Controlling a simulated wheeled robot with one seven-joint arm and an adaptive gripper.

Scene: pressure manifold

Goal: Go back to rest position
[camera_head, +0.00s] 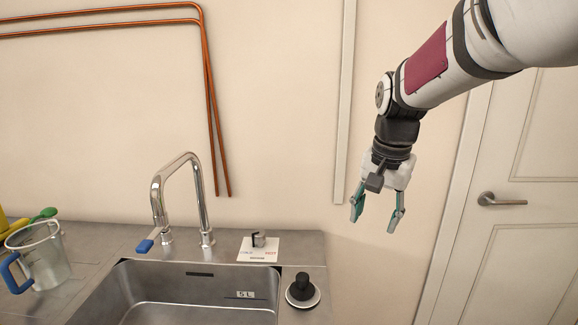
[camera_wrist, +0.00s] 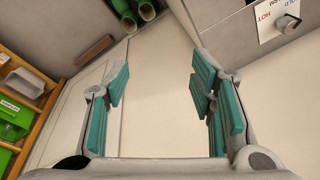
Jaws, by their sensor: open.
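My gripper (camera_head: 377,215) hangs from my arm on the right of the head view, fingers pointing down. It is in the air right of the sink counter, in front of the bare wall. Its two teal-padded fingers are apart with nothing between them. In the wrist view the open fingers (camera_wrist: 160,85) frame a pale, empty surface.
A steel sink (camera_head: 180,300) with a tap (camera_head: 207,195), a cold/hot control plate (camera_head: 259,250), a black knob (camera_head: 302,290) and a clear jug (camera_head: 42,258) are at left. A door (camera_head: 525,190) is at right. Shelving with green bins (camera_wrist: 18,115) shows in the wrist view.

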